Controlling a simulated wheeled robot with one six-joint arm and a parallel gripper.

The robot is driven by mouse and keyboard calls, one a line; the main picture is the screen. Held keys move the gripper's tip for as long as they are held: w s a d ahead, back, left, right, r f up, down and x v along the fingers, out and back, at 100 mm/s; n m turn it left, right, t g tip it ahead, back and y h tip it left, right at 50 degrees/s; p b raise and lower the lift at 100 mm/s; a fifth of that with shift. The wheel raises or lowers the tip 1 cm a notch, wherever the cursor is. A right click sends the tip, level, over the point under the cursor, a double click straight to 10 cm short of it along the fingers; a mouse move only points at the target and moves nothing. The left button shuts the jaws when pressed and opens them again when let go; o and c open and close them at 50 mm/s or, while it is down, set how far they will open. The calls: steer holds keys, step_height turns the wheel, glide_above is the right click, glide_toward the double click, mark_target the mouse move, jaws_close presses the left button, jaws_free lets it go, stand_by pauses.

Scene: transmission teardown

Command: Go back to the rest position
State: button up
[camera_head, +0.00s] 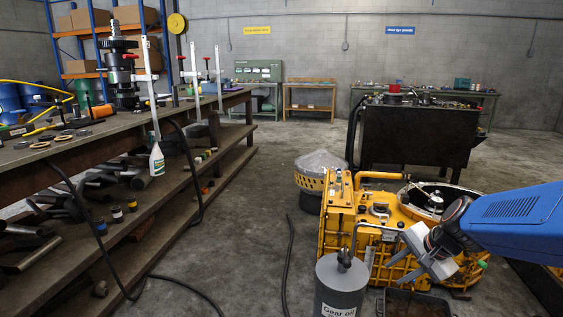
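My gripper (394,272), grey at the end of my blue arm, reaches in from the right. Its two fingers point down and left and look spread apart, with nothing seen between them. It is in front of the yellow transmission housing (340,222), covering part of it. The housing sits on the floor, its round opening (436,198) at the upper right showing metal parts inside. Whether the gripper touches the housing cannot be told.
A grey gear oil can (341,292) stands in the foreground, with a dark tray (420,305) beside it. A long workbench (110,143) with clamps runs along the left. A dark tank (418,138) stands behind the housing. Hoses lie on the otherwise clear middle floor (250,215).

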steer(key=s+a+r+n+h, duration=0.1)
steer(key=s+r+n, duration=0.1)
steer(key=s+n, duration=0.4)
steer(key=s+a+r+n+h, duration=0.1)
steer(key=s+n, duration=0.5)
steer(key=s, duration=0.8)
steer(key=shift+a+r+h, duration=0.25)
steer(key=shift+r+h, duration=0.15)
steer(key=shift+r, duration=0.25)
